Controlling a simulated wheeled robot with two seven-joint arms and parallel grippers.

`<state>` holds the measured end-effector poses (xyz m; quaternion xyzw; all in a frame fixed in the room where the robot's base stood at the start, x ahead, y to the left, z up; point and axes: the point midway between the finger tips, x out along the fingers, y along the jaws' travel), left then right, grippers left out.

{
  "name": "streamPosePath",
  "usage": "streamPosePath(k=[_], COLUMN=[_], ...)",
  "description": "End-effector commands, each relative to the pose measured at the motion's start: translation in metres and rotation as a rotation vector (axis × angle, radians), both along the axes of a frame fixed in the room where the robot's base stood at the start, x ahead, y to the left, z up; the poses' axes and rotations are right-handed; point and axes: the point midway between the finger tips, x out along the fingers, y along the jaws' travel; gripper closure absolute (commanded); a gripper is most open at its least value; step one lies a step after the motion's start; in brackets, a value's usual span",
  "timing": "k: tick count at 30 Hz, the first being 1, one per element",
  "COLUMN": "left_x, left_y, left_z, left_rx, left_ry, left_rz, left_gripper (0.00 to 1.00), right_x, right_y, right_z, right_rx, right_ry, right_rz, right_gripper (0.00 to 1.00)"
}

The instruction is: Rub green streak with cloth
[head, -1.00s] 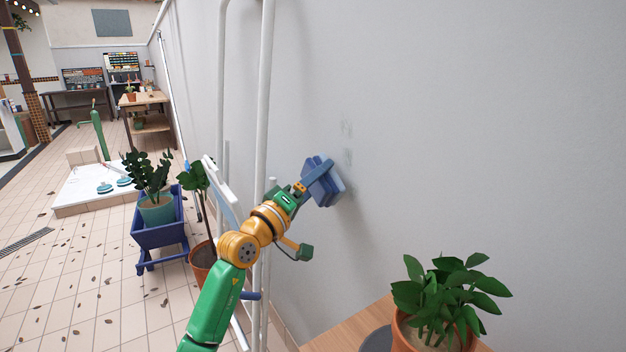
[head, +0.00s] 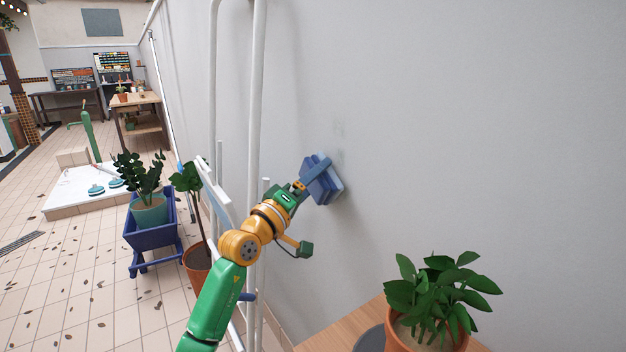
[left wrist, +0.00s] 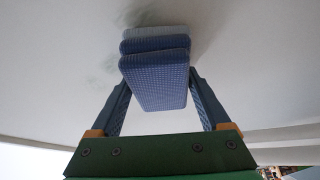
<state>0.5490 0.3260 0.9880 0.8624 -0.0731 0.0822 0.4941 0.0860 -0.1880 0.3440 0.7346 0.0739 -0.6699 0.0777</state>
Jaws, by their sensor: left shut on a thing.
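My left gripper (head: 308,184) is shut on a folded blue cloth (head: 325,186) and holds it against or very close to the white wall. In the left wrist view the cloth (left wrist: 157,75) sits between the two fingers of my left gripper (left wrist: 157,95), its paler far face at the wall. A faint grey-green streak (head: 339,130) shows on the wall just above the cloth. It also shows as a smudge (left wrist: 150,15) in the left wrist view, partly hidden behind the cloth. My right gripper is not in view.
A potted plant (head: 437,295) stands on a wooden surface (head: 338,328) at the lower right. White pipes (head: 253,100) run up the wall left of the cloth. A blue cart with a potted plant (head: 150,236) stands on the tiled floor at left.

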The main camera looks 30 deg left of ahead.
Motion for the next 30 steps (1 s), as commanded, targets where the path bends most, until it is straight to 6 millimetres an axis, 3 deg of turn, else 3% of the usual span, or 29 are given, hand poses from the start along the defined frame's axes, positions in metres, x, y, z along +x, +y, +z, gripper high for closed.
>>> streamPosePath(k=[11, 16, 24, 30], left_x=[0.004, -0.004, -0.010, -0.018], left_y=[-0.005, -0.024, -0.040, -0.063], left_z=[0.001, 0.005, 0.001, 0.003], left_rx=[0.001, 0.001, 0.000, -0.002], left_ry=[0.000, 0.002, 0.001, 0.001], left_rz=[-0.002, -0.003, -0.001, -0.004], left_gripper=[1.00, 1.00, 1.00, 1.00], right_x=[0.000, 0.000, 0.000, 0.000], right_y=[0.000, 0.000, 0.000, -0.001], right_z=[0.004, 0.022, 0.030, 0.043], right_rx=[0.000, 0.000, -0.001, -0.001], right_ry=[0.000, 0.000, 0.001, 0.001], right_rz=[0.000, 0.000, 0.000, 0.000], right_gripper=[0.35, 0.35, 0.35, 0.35])
